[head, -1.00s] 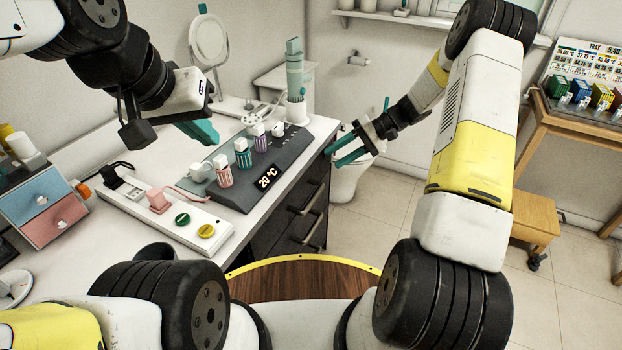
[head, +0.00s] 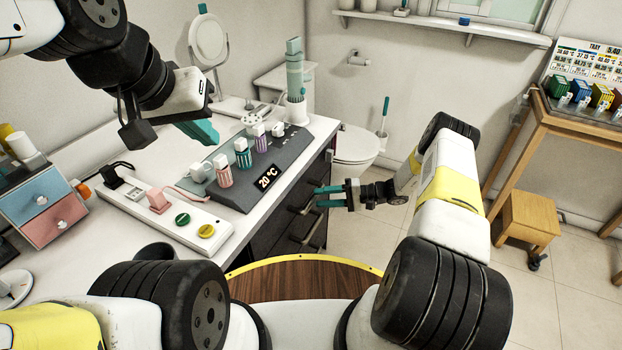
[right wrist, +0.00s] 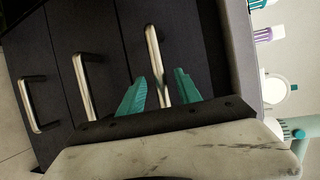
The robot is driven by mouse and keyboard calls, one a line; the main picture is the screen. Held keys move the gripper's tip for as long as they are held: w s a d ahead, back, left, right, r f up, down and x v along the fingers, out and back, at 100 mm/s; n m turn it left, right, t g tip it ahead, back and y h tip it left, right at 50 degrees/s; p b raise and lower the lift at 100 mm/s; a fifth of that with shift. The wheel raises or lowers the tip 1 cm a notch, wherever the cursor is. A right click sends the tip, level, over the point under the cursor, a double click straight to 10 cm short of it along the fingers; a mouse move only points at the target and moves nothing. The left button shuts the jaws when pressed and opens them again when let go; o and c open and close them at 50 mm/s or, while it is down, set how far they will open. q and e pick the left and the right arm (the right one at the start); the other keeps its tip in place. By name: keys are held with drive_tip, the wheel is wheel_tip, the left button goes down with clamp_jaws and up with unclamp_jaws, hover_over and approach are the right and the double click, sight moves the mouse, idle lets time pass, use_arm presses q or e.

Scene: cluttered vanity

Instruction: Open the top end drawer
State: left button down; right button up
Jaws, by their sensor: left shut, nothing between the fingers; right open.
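The dark chest of drawers under the vanity top has several drawer fronts with metal bar handles. The top drawer (right wrist: 130,30) is closed, and its handle (right wrist: 154,50) is nearest the countertop in the right wrist view. My right gripper (head: 318,196) is open, with its teal fingers pointing at the drawer fronts. In the right wrist view, the handle's lower part lies between the two fingertips (right wrist: 162,76). I cannot tell whether they touch it. My left gripper (head: 203,132) is shut and empty above the countertop at the left.
The countertop (head: 130,235) holds a dark panel with several small bottles (head: 243,153), a power strip (head: 165,210) and a small drawer box (head: 45,200). A toilet (head: 355,145) stands behind my right gripper.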

sight(314, 198)
drive_tip(key=shift+x, duration=1.75)
drive_tip(key=shift+c, duration=0.2)
clamp_jaws()
